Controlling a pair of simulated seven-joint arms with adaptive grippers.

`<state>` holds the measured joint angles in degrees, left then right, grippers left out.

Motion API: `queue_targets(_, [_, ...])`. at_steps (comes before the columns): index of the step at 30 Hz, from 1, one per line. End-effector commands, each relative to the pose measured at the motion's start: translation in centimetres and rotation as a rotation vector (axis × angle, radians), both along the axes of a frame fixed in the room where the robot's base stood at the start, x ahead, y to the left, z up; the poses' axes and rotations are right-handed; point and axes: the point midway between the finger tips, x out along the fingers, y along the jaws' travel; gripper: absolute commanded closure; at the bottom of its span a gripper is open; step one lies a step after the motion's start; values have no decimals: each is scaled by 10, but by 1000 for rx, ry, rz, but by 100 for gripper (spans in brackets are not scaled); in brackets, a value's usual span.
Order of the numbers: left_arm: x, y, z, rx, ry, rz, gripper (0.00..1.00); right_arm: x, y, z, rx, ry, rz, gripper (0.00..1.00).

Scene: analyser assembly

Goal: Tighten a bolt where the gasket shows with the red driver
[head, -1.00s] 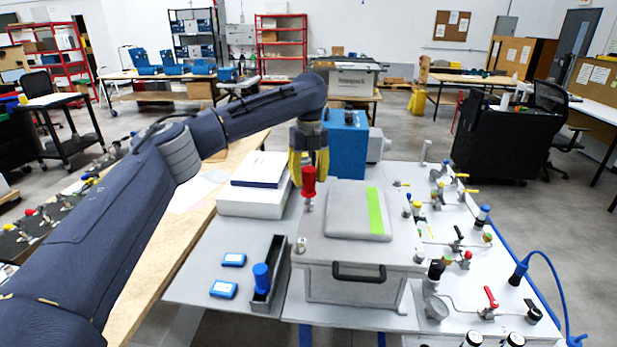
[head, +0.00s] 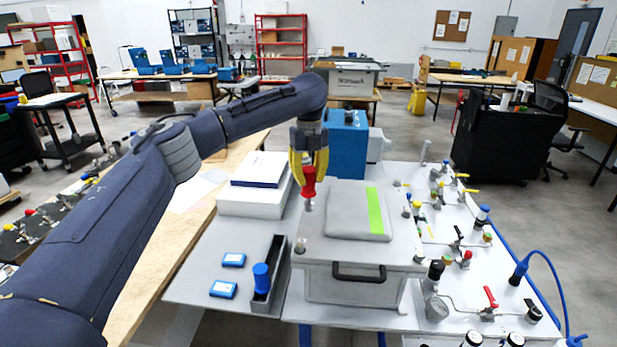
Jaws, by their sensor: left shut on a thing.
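My left gripper (head: 309,178), with yellow fingers, points down and is shut on the red driver (head: 309,188). The driver is upright, its silver tip over the back left part of the grey analyser case lid (head: 313,240). I cannot tell whether the tip touches a bolt. A silver bolt head (head: 300,246) shows at the lid's front left corner, and another (head: 419,256) at the front right. The gasket cannot be made out at this size. My right gripper is not in view.
A blue driver (head: 261,277) stands in a dark narrow tray (head: 277,262) left of the case. Two small blue boxes (head: 223,289) lie beside it. White boxes (head: 254,185) and a blue unit (head: 346,145) stand behind. Valves and fittings (head: 437,207) crowd the right panel.

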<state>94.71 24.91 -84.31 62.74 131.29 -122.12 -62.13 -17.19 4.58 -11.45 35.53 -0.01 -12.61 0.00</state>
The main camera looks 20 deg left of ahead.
Motion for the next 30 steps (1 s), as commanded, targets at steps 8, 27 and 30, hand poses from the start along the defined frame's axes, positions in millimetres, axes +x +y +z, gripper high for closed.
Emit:
queue_targets(8, [0,0,-1,-1,1,-237,100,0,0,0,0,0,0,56])
queue_targets(27, [0,0,0,0,0,-601,58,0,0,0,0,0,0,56])
queue_targets(30, [0,0,0,0,0,-601,58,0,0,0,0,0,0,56])
